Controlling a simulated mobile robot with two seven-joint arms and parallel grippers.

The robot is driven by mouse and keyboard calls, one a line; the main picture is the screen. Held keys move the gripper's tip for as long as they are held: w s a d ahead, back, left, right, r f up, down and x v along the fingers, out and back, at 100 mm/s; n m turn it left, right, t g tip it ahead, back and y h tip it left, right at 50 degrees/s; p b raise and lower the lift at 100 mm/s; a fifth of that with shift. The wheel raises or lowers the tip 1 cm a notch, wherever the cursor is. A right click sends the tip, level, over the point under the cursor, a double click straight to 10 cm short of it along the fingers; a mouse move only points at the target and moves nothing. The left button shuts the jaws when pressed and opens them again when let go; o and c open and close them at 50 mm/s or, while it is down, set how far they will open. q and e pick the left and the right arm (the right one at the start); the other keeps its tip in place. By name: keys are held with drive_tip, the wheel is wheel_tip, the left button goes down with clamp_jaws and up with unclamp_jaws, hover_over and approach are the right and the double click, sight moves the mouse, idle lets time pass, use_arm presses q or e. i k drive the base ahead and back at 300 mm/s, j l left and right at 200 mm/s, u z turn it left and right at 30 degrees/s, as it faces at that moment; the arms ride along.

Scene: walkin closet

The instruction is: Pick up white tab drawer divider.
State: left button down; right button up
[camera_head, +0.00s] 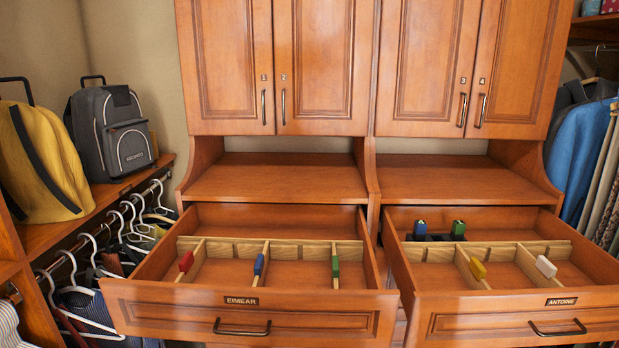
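The white tab drawer divider (546,267) stands in the open right drawer, labelled ANTOINE, near its right side. It is a light wooden slat with a white tab on its front end, set against a slotted wooden rail (500,250). A yellow-tab divider (477,269) stands to its left in the same drawer. Neither of my grippers shows in the head view.
The open left drawer (250,304), labelled EIMEAR, holds dividers with red (186,262), blue (259,265) and green (335,266) tabs. Two small dark items with blue (420,227) and green (458,228) tops sit behind the right drawer's rail. Cabinet doors (325,65) above are shut.

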sight(540, 271)
drive_tip(key=z, duration=1.35)
drive_tip(key=u, duration=1.8)
drive_tip(key=z, duration=1.75)
drive_tip(key=k+l, duration=0.05)
